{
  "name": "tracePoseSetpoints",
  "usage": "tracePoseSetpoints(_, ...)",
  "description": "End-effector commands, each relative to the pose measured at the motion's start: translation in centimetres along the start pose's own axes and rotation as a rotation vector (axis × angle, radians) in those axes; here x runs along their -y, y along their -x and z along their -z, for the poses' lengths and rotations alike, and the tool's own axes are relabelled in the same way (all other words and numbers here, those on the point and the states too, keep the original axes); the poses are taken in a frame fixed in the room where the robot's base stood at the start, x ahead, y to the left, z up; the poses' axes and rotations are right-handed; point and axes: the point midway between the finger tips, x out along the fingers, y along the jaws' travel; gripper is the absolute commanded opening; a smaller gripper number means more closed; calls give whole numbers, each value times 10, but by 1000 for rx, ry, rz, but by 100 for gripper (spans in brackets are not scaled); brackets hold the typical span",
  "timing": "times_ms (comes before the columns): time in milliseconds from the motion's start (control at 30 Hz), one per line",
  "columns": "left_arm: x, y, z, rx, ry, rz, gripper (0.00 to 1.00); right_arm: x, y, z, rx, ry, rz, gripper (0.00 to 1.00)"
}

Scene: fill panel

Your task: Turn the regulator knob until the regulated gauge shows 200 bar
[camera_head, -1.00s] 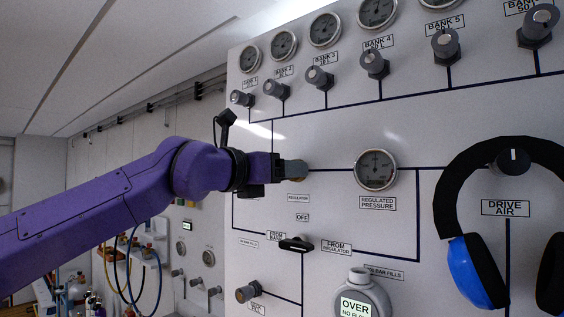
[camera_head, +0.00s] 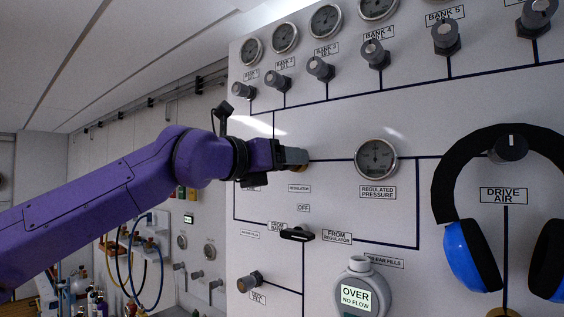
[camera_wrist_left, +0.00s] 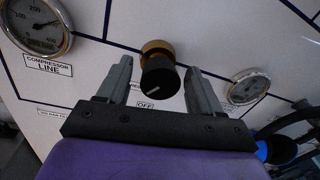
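The regulator knob (camera_wrist_left: 158,78) is black with a pale pointer line and a brass collar (camera_wrist_left: 157,48). In the left wrist view it sits between the fingers of my left gripper (camera_wrist_left: 158,70), which are apart with a gap on each side of it. In the head view my left gripper (camera_head: 294,156) is at the panel and hides most of the knob. The regulated pressure gauge (camera_head: 376,158) is to its right; its needle appears to point roughly upward, but the value is too small to read. It also shows in the left wrist view (camera_wrist_left: 248,88). My right gripper is out of view.
Bank gauges and valve knobs (camera_head: 319,68) line the panel above. Blue-and-black ear defenders (camera_head: 470,258) hang at the right. A compressor line gauge (camera_wrist_left: 38,25) is left in the wrist view.

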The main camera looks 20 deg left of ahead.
Motion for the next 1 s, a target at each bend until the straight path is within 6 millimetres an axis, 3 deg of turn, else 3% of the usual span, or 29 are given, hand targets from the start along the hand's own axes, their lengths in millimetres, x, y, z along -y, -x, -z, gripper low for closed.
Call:
tracePoseSetpoints(300, 0, 5, 1, 2, 0, 0, 65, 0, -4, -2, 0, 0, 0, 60)
tracePoseSetpoints(700, -1, 88, 4, 3, 1, 1, 65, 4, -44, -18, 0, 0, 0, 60)
tracePoseSetpoints(833, 0, 102, 2, 0, 0, 1, 65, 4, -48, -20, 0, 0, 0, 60)
tracePoseSetpoints(1000, 0, 104, 0, -1, 0, 1, 65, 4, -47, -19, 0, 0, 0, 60)
